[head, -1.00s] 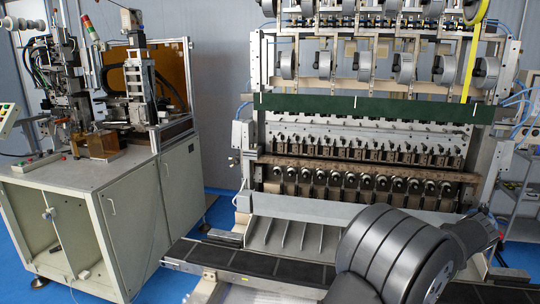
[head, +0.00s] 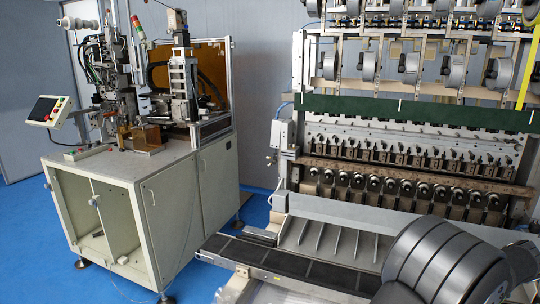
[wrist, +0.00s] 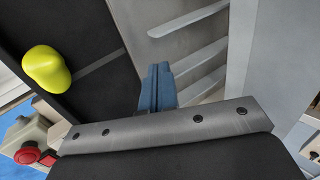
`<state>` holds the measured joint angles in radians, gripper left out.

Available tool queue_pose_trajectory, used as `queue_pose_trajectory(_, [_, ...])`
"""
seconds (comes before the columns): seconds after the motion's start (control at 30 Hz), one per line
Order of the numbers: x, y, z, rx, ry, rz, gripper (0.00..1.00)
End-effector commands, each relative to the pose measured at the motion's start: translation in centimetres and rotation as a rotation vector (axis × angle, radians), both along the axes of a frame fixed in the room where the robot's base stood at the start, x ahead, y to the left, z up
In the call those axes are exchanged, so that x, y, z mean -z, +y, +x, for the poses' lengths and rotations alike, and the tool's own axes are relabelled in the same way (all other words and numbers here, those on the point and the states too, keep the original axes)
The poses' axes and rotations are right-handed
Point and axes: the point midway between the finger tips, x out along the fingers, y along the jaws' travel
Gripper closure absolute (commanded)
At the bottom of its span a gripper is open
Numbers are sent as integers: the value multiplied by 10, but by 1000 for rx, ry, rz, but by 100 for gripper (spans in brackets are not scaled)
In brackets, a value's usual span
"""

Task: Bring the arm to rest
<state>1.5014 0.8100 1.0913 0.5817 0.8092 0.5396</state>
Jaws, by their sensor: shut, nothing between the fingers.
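My gripper (wrist: 157,88) shows in the wrist view as two blue fingers pressed together, with nothing between them. It is over the dark conveyor belt (wrist: 110,70) and the pale metal fins (wrist: 190,20) beside it; its height above them is hard to tell. In the head view the gripper is not seen. Only my dark grey arm link shows there, at the lower right, in front of the winding machine (head: 400,208).
A yellow-green rounded object (wrist: 47,70) lies on the belt, left of my gripper. A red button (wrist: 27,155) on a pale box is at lower left. In the head view, a cabinet bench (head: 120,165) with a smaller machine stands left, with blue floor (head: 30,230) around it.

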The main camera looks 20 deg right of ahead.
Motion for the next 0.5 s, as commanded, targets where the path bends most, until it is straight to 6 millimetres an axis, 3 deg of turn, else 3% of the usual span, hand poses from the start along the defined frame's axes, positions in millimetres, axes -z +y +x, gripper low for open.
queue_pose_trajectory(0.2, [25, 0, 0, -1, 0, 1, 100])
queue_pose_trajectory(0.5, [31, 0, 0, -1, 1, 1, 100])
